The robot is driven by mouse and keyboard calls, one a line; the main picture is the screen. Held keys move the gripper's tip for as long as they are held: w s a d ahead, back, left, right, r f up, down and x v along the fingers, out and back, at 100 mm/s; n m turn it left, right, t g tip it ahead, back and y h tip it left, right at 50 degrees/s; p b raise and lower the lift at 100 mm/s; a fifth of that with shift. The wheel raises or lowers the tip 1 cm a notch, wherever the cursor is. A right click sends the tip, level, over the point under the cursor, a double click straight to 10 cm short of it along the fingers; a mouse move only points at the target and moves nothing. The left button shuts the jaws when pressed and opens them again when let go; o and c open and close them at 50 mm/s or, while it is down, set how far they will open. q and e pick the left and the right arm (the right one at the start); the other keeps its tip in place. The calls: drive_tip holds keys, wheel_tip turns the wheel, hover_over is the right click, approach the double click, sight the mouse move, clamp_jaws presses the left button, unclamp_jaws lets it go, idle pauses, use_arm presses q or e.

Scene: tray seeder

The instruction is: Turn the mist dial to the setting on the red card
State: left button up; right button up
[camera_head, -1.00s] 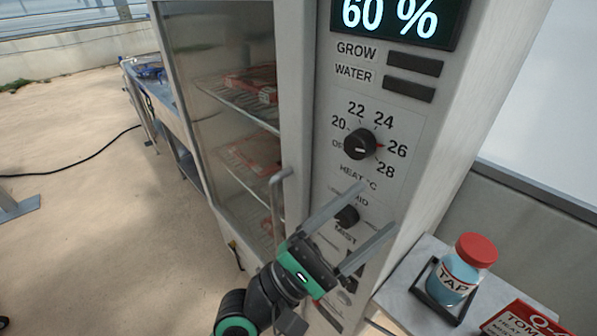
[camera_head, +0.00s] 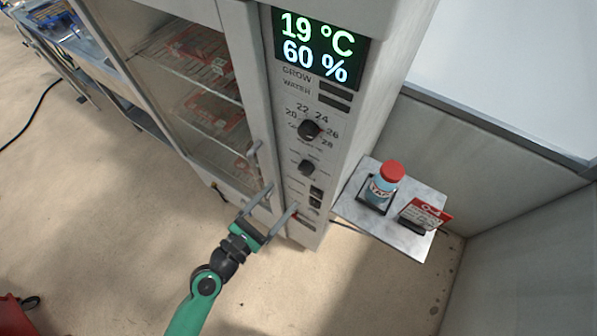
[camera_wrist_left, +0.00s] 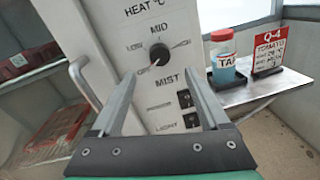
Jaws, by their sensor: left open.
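The mist dial (camera_head: 306,167) is a small black knob on the cabinet's front panel, below the larger heat dial (camera_head: 310,130). In the left wrist view the mist dial (camera_wrist_left: 158,53) has LOW, MID, HIGH and OFF around it, and its white mark appears to point down-left toward OFF. The red card (camera_head: 430,210) stands on the side shelf; in the left wrist view the card (camera_wrist_left: 268,50) reads Q-4 TOMATO, its lower lines too small to read surely. My left gripper (camera_head: 282,197) is open and empty, facing the panel below the dial, not touching it. My right gripper is out of view.
A display (camera_head: 318,48) reads 19 °C and 60 %. Switches (camera_head: 315,197) sit below the mist dial. The cabinet door handle (camera_head: 255,160) stands out left of the panel. A red-capped bottle (camera_head: 385,185) sits in a holder on the metal shelf (camera_head: 400,245).

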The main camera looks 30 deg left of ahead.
sight(303, 171)
use_arm(q)
drive_tip(key=x, duration=0.8)
drive_tip(key=shift+w, duration=0.35)
drive_tip(key=shift+c, duration=0.3)
clamp_jaws()
